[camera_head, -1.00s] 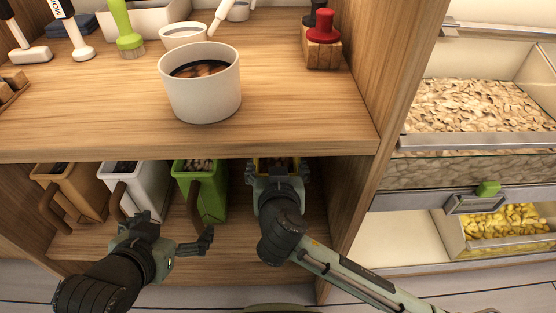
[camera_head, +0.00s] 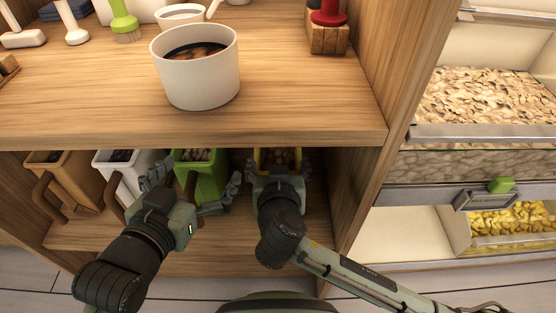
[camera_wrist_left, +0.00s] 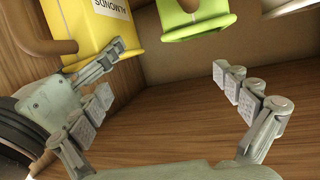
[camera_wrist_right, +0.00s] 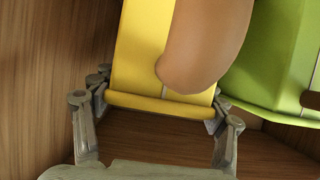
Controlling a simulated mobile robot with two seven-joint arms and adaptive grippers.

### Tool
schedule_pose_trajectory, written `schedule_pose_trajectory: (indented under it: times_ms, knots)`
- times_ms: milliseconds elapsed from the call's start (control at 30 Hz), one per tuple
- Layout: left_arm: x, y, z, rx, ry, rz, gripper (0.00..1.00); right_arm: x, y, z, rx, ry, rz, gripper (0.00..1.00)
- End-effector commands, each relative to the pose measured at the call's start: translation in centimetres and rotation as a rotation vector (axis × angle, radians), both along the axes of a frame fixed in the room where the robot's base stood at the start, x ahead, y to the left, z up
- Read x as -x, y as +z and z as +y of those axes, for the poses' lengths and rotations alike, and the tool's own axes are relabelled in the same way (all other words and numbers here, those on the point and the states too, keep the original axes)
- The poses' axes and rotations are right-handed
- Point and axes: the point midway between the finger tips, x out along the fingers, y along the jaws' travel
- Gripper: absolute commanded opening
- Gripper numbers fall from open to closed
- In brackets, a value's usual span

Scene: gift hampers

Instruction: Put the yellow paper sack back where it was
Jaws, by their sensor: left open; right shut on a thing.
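The yellow paper sack (camera_head: 277,157) stands on the lower shelf, right of the green sack (camera_head: 208,160). My right gripper (camera_head: 278,170) is shut on the yellow sack's near lower part. In the right wrist view, the yellow sack (camera_wrist_right: 143,45) is between both fingers, with its brown handle (camera_wrist_right: 205,45) in front. The left wrist view shows the yellow sack (camera_wrist_left: 90,25) with a partly hidden printed label. My left gripper (camera_head: 203,185) is open and empty in front of the green sack; its spread fingers also show in the left wrist view (camera_wrist_left: 165,95).
A white sack (camera_head: 125,178) and an orange-brown sack (camera_head: 68,180) stand further left on the lower shelf. The upper shelf (camera_head: 290,115) overhangs them and holds a white pot (camera_head: 197,75). A wooden side panel (camera_head: 365,190) bounds the right. Bare shelf lies right of the yellow sack.

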Motion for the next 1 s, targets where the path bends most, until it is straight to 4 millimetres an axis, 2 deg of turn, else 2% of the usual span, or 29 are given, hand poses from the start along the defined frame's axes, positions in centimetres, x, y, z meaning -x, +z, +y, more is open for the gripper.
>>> schedule_pose_trajectory:
  times_ms: [133,167,300,733,867,1000]
  knots:
    - [-0.1,0.3,-0.2,0.006,-0.003,-0.013,1.0,-0.1,0.3,0.0,-0.004,0.001,-0.009,0.13]
    - [0.0,0.3,-0.2,0.007,-0.004,-0.015,1.0,0.0,-0.1,0.0,0.0,0.0,0.0,0.76]
    - [0.0,0.3,-0.2,0.007,-0.004,-0.014,1.0,0.0,-0.1,0.0,0.0,0.0,0.0,0.93]
    - [0.0,0.2,-0.1,0.002,-0.002,-0.001,1.0,0.0,0.2,0.0,0.0,0.0,-0.001,0.93]
    - [0.2,-0.9,0.8,-0.022,0.014,0.05,1.0,2.0,0.9,0.1,-0.003,0.003,0.003,0.93]
    - [0.7,-2.2,1.7,-0.048,0.029,0.114,1.0,4.8,2.2,0.1,-0.005,0.002,0.004,0.93]
